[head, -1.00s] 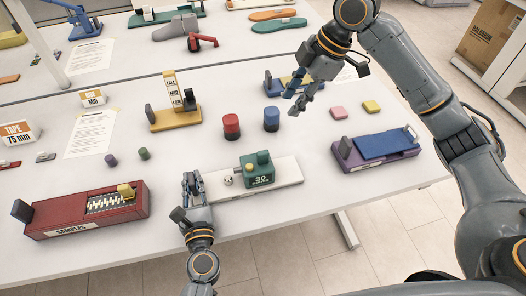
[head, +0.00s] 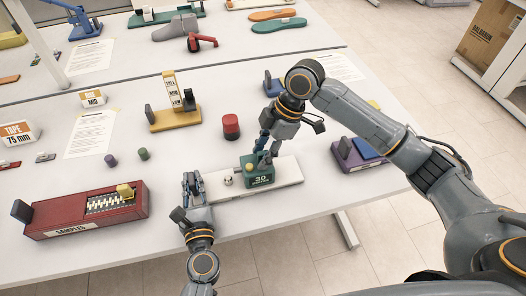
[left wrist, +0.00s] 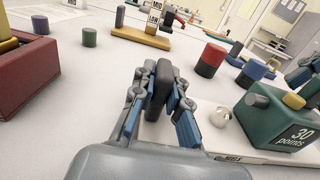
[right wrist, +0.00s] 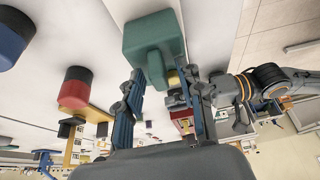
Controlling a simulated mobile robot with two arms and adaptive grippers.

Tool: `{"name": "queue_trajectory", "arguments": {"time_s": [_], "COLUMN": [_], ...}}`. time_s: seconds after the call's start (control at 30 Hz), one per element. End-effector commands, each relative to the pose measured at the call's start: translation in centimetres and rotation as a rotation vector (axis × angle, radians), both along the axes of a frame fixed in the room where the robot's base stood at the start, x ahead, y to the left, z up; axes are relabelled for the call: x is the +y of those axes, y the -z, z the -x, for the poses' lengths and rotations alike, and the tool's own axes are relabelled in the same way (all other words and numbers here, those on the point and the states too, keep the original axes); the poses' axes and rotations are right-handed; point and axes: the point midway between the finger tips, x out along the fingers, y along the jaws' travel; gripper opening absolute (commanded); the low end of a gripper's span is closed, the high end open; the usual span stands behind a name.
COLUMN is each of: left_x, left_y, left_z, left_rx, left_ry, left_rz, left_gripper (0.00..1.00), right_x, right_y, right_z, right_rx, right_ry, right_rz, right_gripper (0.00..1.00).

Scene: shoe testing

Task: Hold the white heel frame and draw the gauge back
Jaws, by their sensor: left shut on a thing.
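The white heel frame (head: 289,170) is a long white board on the near part of the table. Its dark upright plate (left wrist: 160,88) is between the blue-padded fingers of my left gripper (left wrist: 161,105), which is shut on it at the board's left end. The green gauge (head: 256,172), a block marked "30 points", sits on the board; it also shows in the left wrist view (left wrist: 272,122). My right gripper (right wrist: 163,100) is open at the gauge, its fingers apart on either side of the block's narrow green part. Contact there cannot be told.
A small white knob (left wrist: 220,117) stands on the board between my left gripper and the gauge. A red tray (head: 75,212) is to the left, a purple stand (head: 350,153) to the right. A red cylinder (head: 231,127) stands behind the board.

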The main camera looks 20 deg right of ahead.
Motion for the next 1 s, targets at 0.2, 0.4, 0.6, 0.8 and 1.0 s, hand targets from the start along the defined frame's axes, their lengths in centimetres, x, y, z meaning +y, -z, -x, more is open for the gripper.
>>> {"name": "queue_trajectory", "arguments": {"time_s": [0.2, 0.4, 0.6, 0.8, 1.0], "left_x": [0.0, 0.0, 0.0, 0.0, 0.2], "left_y": [0.0, 0.0, 0.0, 0.0, 0.0], "left_z": [0.0, 0.0, 0.0, 0.0, 0.0], "left_rx": [0.0, 0.0, 0.0, 0.0, 0.0], "left_ry": [-0.001, -0.001, -0.001, -0.001, -0.004], "left_rz": [0.0, 0.0, 0.0, 0.0, -0.001], "left_gripper": [0.0, 0.0, 0.0, 0.0, 0.0], "right_x": [0.1, 0.1, 0.1, -0.5, -4.4], "right_y": [0.2, 0.2, 0.2, 0.2, 0.3], "right_z": [0.0, 0.0, 0.0, 0.0, 0.0], "right_rx": [0.0, 0.0, 0.0, 0.001, 0.003], "right_ry": [0.0, 0.001, 0.001, 0.003, 0.007], "right_rz": [0.0, 0.0, 0.0, 0.002, 0.005], "right_gripper": [0.38, 0.15, 0.0, 0.0, 0.0]}}
